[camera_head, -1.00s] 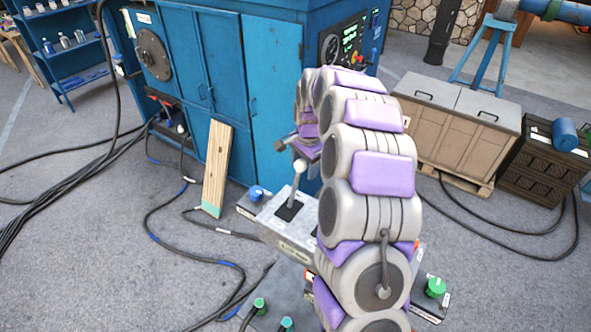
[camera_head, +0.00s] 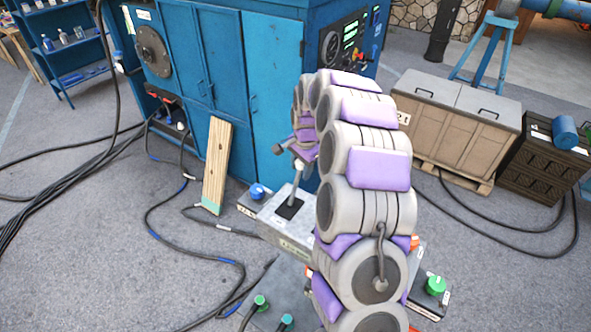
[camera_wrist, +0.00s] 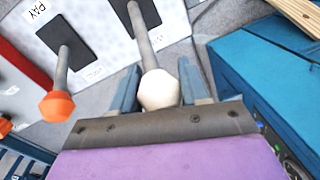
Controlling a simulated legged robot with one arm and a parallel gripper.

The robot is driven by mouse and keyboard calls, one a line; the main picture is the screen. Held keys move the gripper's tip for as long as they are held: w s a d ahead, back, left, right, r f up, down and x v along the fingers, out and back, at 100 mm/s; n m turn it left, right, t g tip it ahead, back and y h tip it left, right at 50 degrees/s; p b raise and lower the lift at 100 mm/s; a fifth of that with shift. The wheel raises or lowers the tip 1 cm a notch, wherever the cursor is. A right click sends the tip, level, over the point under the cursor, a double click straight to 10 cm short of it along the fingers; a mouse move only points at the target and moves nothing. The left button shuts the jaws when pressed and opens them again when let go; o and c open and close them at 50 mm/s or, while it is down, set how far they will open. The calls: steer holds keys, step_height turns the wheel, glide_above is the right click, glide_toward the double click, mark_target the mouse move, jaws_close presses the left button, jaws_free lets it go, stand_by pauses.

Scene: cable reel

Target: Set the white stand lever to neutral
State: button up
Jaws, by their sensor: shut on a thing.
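The white-knobbed lever (camera_wrist: 158,88) rises on a grey shaft from a dark slot in a pale stand panel (camera_wrist: 112,20). In the wrist view, its knob sits between the two blue fingers of my gripper (camera_wrist: 160,86), which is shut on it. In the head view, the lever (camera_head: 296,186) leans slightly, its top toward the upper right, above the pale stand box (camera_head: 284,236). My gripper (camera_head: 292,147) is at the knob there, small and partly hidden by my arm. The lever's exact setting cannot be read.
A second lever with an orange knob (camera_wrist: 57,105) stands left of the white one, by a "PAY" label. A blue cabinet (camera_head: 272,95) stands behind the stand. A wooden board (camera_head: 216,165) leans on it. Black cables (camera_head: 165,232) cross the floor at left.

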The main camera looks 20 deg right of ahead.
mark_target(295, 181)
steer(key=shift+s+f, duration=0.1)
steer(key=shift+s, duration=0.05)
jaws_close()
steer(key=b, duration=0.1)
steer(key=a+h+b, duration=0.1)
steer(key=b, duration=0.1)
steer(key=shift+s+r, duration=0.2)
steer(key=shift+s, duration=0.2)
steer(key=a+h+b, duration=0.1)
steer(key=b, duration=0.1)
steer(key=s+a+r+t+h+b, duration=0.1)
steer(key=b, duration=0.1)
steer(key=s+a+t+h+b, duration=0.1)
steer(key=b, duration=0.1)
steer(key=shift+s+a+r, duration=0.1)
steer(key=shift+a+r, duration=0.05)
steer(key=shift+a, duration=0.1)
